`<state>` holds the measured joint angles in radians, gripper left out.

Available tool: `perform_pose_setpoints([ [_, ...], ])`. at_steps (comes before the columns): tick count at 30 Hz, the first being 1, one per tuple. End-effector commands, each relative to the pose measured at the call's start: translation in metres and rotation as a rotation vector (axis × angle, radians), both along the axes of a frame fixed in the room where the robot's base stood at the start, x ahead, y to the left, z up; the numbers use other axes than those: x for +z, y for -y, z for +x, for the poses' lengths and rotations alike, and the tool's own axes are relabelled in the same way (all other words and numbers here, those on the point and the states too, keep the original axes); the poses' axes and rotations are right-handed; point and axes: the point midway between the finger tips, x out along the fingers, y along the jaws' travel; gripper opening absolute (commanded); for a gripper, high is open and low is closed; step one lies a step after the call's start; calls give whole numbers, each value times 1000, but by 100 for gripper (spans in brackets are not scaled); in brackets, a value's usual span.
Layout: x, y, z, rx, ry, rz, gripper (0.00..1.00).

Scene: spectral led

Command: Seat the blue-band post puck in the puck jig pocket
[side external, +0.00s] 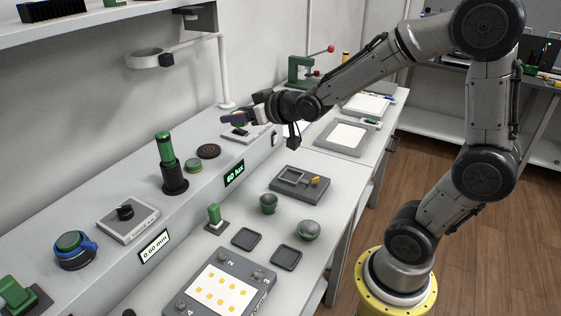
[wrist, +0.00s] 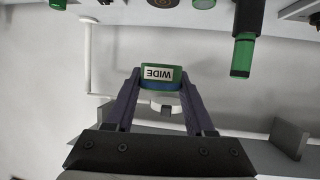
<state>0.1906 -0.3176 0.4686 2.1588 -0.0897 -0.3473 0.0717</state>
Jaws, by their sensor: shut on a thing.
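My gripper (side external: 236,119) is at the far end of the raised ledge, near the wall. In the side view only a little green of the held puck (side external: 240,118) shows.
A green-topped cylinder (side external: 166,150) stands upright in a black holder on the ledge. A knob box (side external: 127,218) and a blue-ringed round device (side external: 75,250) stand nearer. Green cups (side external: 309,230) and dark square trays (side external: 286,258) are on the bench. A lamp arm (side external: 150,58) hangs above.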

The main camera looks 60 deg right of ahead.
Motion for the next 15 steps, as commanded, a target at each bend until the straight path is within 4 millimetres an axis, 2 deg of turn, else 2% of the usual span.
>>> perform_pose_setpoints([
  [1, 0, 0, 0, 0, 1, 0, 16],
  [3, 0, 0, 0, 0, 1, 0, 3],
  [4, 0, 0, 0, 0, 1, 0, 0],
  [15, 5, 1, 2, 1, 3, -1, 0],
])
